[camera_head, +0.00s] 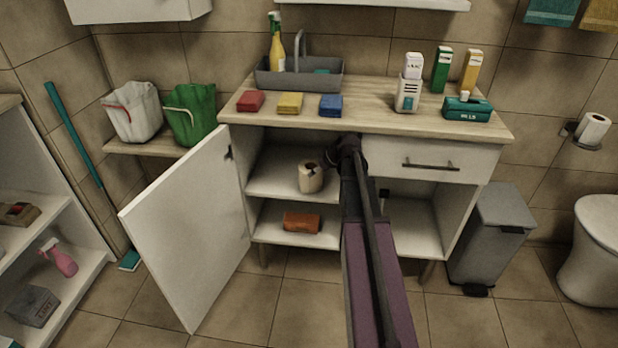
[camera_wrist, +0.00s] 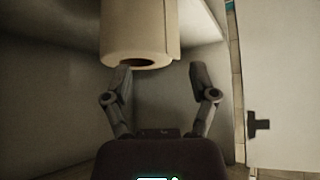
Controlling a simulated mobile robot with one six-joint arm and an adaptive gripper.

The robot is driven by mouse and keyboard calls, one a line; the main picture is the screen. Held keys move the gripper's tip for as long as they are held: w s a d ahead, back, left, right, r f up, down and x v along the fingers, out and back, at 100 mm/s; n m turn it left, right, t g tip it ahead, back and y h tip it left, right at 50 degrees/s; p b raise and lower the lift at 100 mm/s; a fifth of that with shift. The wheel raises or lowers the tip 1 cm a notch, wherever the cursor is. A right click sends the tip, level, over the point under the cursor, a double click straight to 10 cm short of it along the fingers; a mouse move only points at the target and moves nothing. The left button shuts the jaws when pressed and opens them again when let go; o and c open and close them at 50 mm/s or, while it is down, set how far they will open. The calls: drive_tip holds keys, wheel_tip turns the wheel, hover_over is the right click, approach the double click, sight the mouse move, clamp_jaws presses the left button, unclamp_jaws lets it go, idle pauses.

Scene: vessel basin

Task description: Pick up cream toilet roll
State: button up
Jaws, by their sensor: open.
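The cream toilet roll (camera_head: 311,177) stands upright on the upper shelf inside the open cabinet in the head view. In the wrist view the roll (camera_wrist: 140,28) fills the top, left of centre, with its dark core hole showing. My gripper (camera_head: 332,158) reaches into the cabinet just right of the roll. In the wrist view my gripper (camera_wrist: 160,72) is open and empty. Its left finger overlaps the roll's near rim in the picture, and its right finger lies right of the roll. I cannot tell whether a finger touches it.
The cabinet door (camera_head: 185,225) stands open at left. The countertop (camera_head: 370,113) overhangs the shelf, with a drawer (camera_head: 430,163) at right. An orange-brown block (camera_head: 302,222) lies on the lower shelf. Another toilet roll (camera_head: 593,128) hangs on the right wall. A grey bin (camera_head: 490,235) stands right.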

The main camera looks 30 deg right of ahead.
sight(306, 170)
idle(0.3)
drive_tip(key=w, duration=0.1)
drive_tip(key=w+a, duration=0.1)
drive_tip(key=w+f+b, duration=0.1)
drive_tip(key=shift+w+a, duration=0.15)
drive_tip(key=shift+w, duration=0.05)
drive_tip(key=shift+b+x, duration=0.7)
drive_tip(key=shift+x, duration=0.2)
clamp_jaws()
